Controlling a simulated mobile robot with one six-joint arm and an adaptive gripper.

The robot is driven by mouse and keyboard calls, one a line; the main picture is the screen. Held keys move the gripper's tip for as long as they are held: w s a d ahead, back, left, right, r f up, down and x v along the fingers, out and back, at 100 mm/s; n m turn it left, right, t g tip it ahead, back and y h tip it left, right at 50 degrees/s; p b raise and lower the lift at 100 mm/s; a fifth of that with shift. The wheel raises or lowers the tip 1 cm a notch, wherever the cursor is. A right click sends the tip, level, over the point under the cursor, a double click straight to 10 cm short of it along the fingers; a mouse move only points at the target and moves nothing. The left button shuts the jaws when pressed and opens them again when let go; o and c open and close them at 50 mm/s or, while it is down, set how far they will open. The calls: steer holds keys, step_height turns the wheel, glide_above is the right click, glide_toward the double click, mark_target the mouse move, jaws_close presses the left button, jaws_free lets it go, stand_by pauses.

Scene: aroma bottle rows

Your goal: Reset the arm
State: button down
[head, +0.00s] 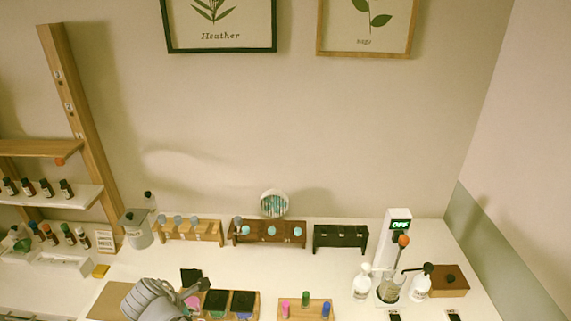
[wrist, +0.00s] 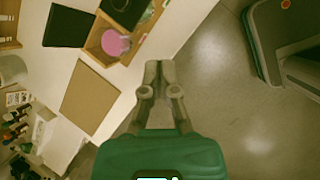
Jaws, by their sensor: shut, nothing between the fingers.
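My gripper (wrist: 158,66) shows in the wrist view with its two fingers together and nothing between them. It points past the edge of the white table, over the grey floor. In the head view my grey arm (head: 150,299) reaches in at the lower left, in front of the table and partly over the wooden compartment tray (head: 256,307). The fingertips cannot be made out in the head view.
The wrist view shows a brown board (wrist: 90,97), a black square (wrist: 68,26) and a pink item (wrist: 115,43) in the tray. Wooden racks (head: 190,231) line the wall. Pump bottles (head: 362,283) stand at the right. Open floor (wrist: 225,95) lies beside the table.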

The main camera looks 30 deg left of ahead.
steer(key=w+d+f+m+g, duration=0.1)
steer(key=w+d+m, duration=0.4)
steer(key=w+d, duration=0.3)
steer(key=w+d+f+m+g+h+b, duration=0.1)
steer(key=w+d+m, duration=0.4)
steer(key=w+d, duration=0.3)
steer(key=w+d+f+m+g+b, duration=0.1)
steer(key=w+d+m, duration=0.3)
steer(key=w+d, duration=0.4)
steer(key=shift+w+d+f+m+h, duration=0.15)
steer(key=shift+d+f+m, duration=0.05)
steer(key=shift+d, duration=0.65)
steer(key=shift+w+d+f+m+h, duration=0.1)
steer(key=shift+d+f+m+h, duration=0.1)
steer(key=shift+d, duration=0.6)
steer(key=w+d+f+m+g+y+b, duration=0.1)
steer(key=d+m, duration=0.7)
steer(key=d, duration=0.8)
steer(key=w+d+f+m+g+y+b, duration=0.1)
steer(key=d+m, duration=0.6)
steer(key=d, duration=1)
steer(key=shift+w+f+m+g, duration=0.3)
steer(key=shift+w+f+m, duration=0.1)
steer(key=shift+w, duration=0.1)
